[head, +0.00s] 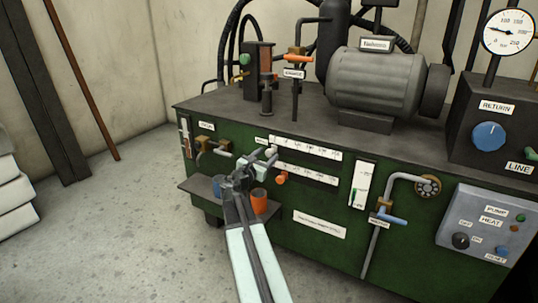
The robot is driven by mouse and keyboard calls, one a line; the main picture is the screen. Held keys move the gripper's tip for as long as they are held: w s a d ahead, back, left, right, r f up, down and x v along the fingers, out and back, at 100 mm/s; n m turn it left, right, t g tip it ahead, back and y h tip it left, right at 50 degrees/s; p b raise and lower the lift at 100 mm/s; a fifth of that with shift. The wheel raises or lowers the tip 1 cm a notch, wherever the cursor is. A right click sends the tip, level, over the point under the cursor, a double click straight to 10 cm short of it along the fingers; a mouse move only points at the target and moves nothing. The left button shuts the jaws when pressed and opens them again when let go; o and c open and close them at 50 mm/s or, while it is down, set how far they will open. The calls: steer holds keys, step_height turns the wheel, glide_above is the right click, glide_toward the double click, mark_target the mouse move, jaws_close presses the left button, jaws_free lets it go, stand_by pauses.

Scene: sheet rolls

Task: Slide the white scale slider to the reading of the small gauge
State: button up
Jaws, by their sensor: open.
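Two white scale strips with small marks run across the green front panel, an upper scale (308,147) and a lower scale (310,174). An orange knob (281,178) sits at the left end of the lower scale. My gripper (262,158) is open in front of the left ends of the scales. I cannot make out a white slider apart from the pale gripper parts there. A round dial gauge (510,32) stands at the top right, its needle pointing up and left. I cannot tell whether it is the small gauge.
A pipe with a blue lever (392,218) and a grey control box (487,226) are to the right.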

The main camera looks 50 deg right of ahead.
steer(key=x, duration=0.2)
steer(key=shift+w+d, duration=0.15)
steer(key=shift+d, duration=0.25)
steer(key=shift+c, duration=0.3)
jaws_close()
stand_by(0.8)
